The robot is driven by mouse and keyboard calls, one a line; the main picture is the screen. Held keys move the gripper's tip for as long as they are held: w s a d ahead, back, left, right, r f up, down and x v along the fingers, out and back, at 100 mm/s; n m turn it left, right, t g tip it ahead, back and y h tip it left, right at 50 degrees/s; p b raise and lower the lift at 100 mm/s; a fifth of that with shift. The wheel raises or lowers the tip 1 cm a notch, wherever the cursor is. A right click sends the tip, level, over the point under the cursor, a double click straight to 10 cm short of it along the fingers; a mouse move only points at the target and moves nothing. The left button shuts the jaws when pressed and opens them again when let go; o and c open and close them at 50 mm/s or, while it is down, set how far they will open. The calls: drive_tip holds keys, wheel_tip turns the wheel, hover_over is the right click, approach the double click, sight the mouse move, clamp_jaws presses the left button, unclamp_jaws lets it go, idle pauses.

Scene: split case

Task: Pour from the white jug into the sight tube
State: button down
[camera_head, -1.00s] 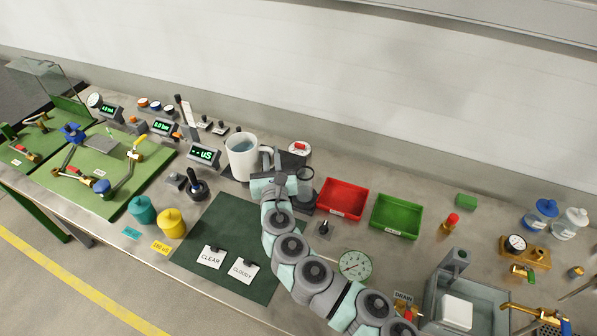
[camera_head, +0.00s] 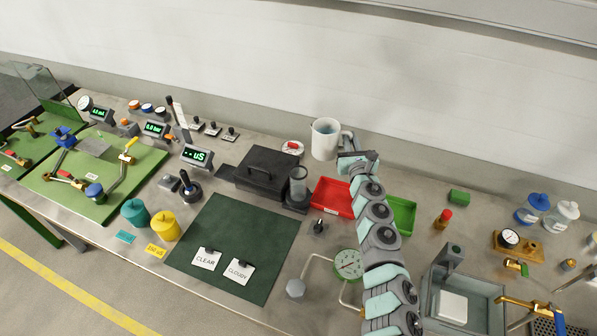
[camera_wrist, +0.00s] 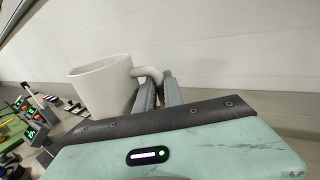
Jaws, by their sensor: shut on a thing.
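The white jug (camera_head: 325,141) is held up in the air above the back of the bench, in front of the wall. Bluish liquid shows inside its top in the head view, and it looks about upright or slightly tilted. My gripper (camera_head: 352,155) is shut on the jug's handle, at the jug's right side. In the wrist view the jug (camera_wrist: 103,88) is at left, and the fingers of my gripper (camera_wrist: 160,90) close on its handle. The clear sight tube (camera_head: 298,184) stands on a dark base, lower left of the jug, apart from it.
A black lidded box (camera_head: 266,170) stands left of the tube. A red tray (camera_head: 331,196) and a green tray (camera_head: 403,214) lie to the right, partly behind my arm. The dark green mat (camera_head: 232,245) holds two cards, "CLEAR" and "CLOUDY".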

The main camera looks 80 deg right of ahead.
sight(336, 137)
drive_tip(key=s+f+n+t+y, duration=0.3)
drive_tip(key=s+f+n+t, duration=0.1)
drive_tip(key=f, duration=0.4)
drive_tip(key=shift+s+a+f+t, duration=0.2)
drive_tip(key=shift+a+f+t, duration=0.15)
drive_tip(key=shift+t, duration=0.55)
drive_tip(key=shift+r, duration=0.1)
drive_tip(key=w+a+r+n+g, duration=0.1)
drive_tip(key=w+a+r+n, duration=0.1)
drive_tip(key=w+r+n, duration=0.2)
drive_tip(key=shift+w+r+n+y, duration=0.3)
drive_tip(key=shift+r+n, duration=0.8)
drive_tip(key=shift+r, duration=0.3)
drive_tip(key=shift+w+a+r+n, duration=0.35)
drive_tip(key=shift+w+r+n, duration=0.15)
drive_tip(key=shift+w+a+r+n+g, duration=0.2)
drive_tip(key=shift+w+r+n, duration=0.15)
drive_tip(key=shift+r+n, duration=0.3)
drive_tip(key=shift+w+a+r+n+g, duration=0.2)
drive_tip(key=shift+w+r+n, duration=0.2)
drive_tip(key=shift+r+n, duration=0.25)
drive_tip(key=shift+w+a+r+n+g, duration=0.2)
drive_tip(key=shift+w+r+n, duration=0.15)
drive_tip(key=shift+r+n, duration=0.25)
idle(2.0)
